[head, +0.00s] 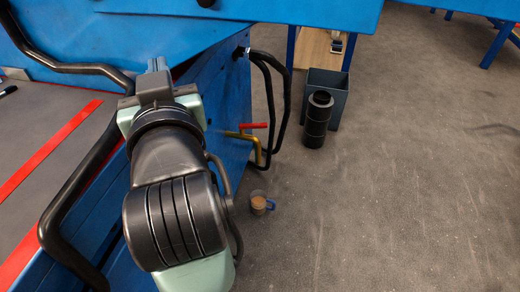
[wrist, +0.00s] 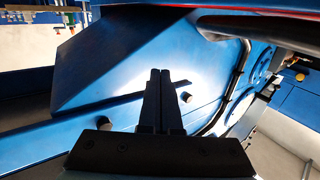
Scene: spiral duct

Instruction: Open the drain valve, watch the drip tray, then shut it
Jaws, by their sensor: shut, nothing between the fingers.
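A brass-yellow valve pipe (head: 241,135) with a red lever (head: 254,126) sticks out of the blue machine's side in the head view. The lever lies roughly level. I cannot make out a drip tray. A small clear cup with brown contents (head: 259,203) stands on the floor below and in front of the valve. My gripper (head: 157,64) is up and to the left of the valve, against the blue machine in the picture. In the wrist view my gripper (wrist: 160,72) is shut and empty, its fingers together in front of blue panels. The valve cannot be made out there.
Black hoses (head: 286,90) hang beside the valve. A bent black rail (head: 68,200) runs along the machine at left. The floor (head: 410,170) at right is clear.

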